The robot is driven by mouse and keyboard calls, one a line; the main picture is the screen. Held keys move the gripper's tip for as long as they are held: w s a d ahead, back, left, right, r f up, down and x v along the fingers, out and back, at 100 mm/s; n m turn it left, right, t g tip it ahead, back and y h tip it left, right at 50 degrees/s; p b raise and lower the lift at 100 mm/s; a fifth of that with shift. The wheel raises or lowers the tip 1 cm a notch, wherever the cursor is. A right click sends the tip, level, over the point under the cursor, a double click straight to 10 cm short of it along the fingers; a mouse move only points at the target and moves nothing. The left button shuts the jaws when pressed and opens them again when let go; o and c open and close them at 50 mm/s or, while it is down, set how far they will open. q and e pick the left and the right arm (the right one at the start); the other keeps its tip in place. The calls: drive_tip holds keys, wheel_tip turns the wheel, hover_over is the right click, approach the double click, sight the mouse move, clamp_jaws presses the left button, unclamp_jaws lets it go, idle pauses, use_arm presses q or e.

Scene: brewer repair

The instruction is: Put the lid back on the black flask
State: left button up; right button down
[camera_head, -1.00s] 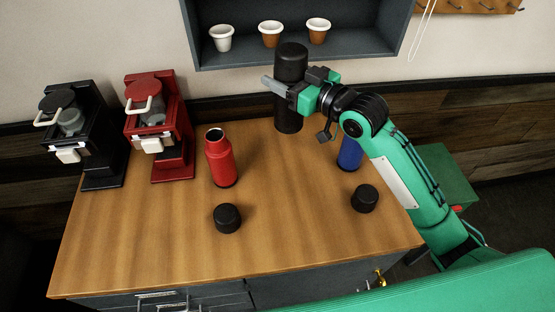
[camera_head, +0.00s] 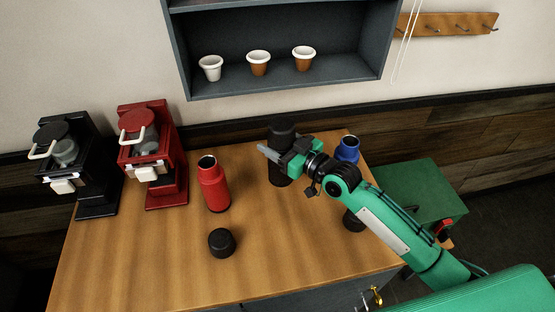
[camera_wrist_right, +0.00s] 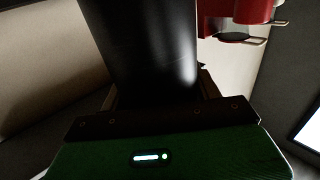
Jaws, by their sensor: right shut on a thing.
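The black flask (camera_head: 279,176) is a tall dark cylinder near the back of the table; its top looks solid and dark. I cannot tell whether that top is a separate lid. My right gripper (camera_head: 277,151) is shut around its upper part. The right wrist view shows a smooth black cylinder (camera_wrist_right: 145,50) between the fingers. I cannot tell whether the flask's bottom touches the table. One black lid (camera_head: 222,242) lies at the front of the table; another black lid (camera_head: 352,222) is partly behind my right arm. My left gripper is out of view.
An open red flask (camera_head: 214,188) stands left of the black one; a blue flask (camera_head: 346,150) stands behind my right arm. Black (camera_head: 75,165) and red (camera_head: 155,155) machines stand at left. A shelf with three cups (camera_head: 258,60) hangs above. The front middle of the wooden table (camera_head: 280,265) is clear.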

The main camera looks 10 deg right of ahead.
sight(276, 178)
drive_tip(key=shift+f, duration=1.75)
wheel_tip(276, 178, down, 4)
drive_tip(key=shift+w+r, duration=0.1)
drive_tip(key=shift+f, duration=0.2)
drive_tip(key=shift+f, duration=0.15)
drive_tip(key=shift+c, duration=1.6)
unclamp_jaws()
